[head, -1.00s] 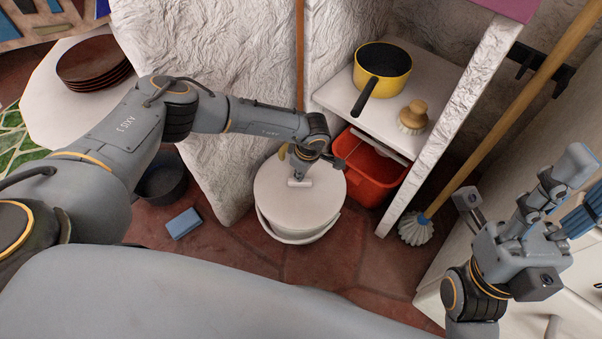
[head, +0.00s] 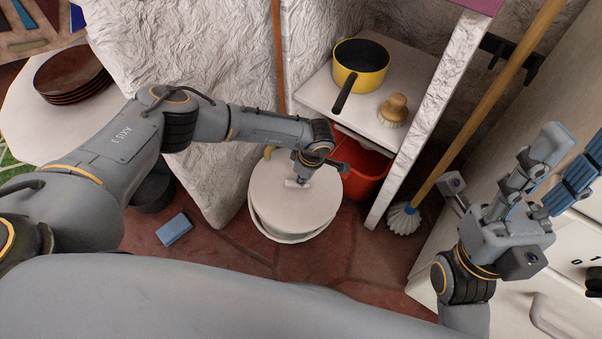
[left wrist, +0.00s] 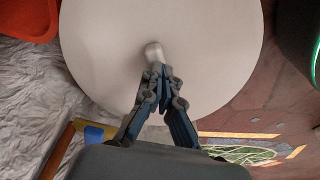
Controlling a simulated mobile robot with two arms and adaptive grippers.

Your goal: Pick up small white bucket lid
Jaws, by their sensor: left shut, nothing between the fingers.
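The round white lid (head: 295,207) lies over the top of the white bucket (head: 289,239) on the floor, a little off-centre, with the bucket's rim showing below it. The lid fills the upper middle of the left wrist view (left wrist: 110,50), with its small white handle (left wrist: 153,51) at the centre. My left gripper (head: 302,181) is over the lid, right by the handle. Its fingers (left wrist: 160,72) are shut at the handle's near end, with nothing held between them. My right gripper (head: 574,148) is open and empty at the right, away from the lid.
A shelf (head: 318,92) with a yellow pot (head: 358,78) and a brush (head: 393,110) stands behind the bucket, with a red bin (head: 365,180) below. A mop (head: 404,219) leans right of it. A blue sponge (head: 174,229) lies on the floor at left.

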